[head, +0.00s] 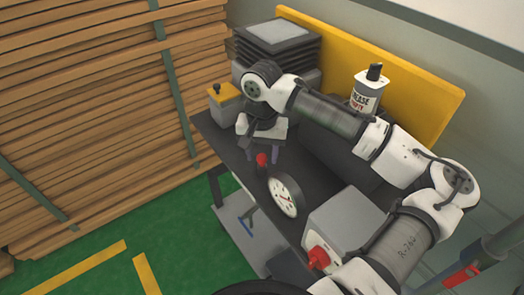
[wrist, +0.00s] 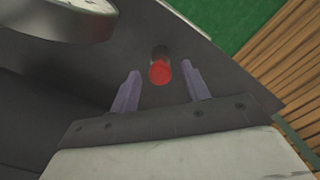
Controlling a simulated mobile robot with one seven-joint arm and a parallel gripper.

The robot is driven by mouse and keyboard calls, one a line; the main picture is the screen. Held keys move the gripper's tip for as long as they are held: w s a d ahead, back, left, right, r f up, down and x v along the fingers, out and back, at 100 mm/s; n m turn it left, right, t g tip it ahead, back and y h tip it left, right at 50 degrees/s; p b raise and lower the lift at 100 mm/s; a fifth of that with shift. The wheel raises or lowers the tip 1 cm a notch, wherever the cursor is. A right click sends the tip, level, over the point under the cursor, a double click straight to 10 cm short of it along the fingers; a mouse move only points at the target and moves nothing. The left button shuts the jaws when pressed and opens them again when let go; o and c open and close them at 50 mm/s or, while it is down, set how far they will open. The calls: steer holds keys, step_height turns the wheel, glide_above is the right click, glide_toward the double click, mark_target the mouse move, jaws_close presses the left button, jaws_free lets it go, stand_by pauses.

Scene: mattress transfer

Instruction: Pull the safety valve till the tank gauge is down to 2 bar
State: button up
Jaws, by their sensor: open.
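The safety valve has a red cap (head: 262,160) and stands up near the front edge of the dark bench, beside the gauge. The red cap also shows in the wrist view (wrist: 160,71), on a dark stem.
A grey box with a red knob (head: 319,257) stands at the right front. A yellow-topped box (head: 223,100), a grease bottle (head: 368,88) and a dark ribbed unit (head: 277,45) stand behind. Stacked timber (head: 90,110) fills the left.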

mark_target(262, 156)
jaws_close()
steer(key=shift+r+p, duration=0.9)
steer(key=shift+f, duration=0.1)
jaws_free()
step_height(262, 156, up, 14)
steer(key=b, duration=0.2)
steer(key=shift+f, duration=0.1)
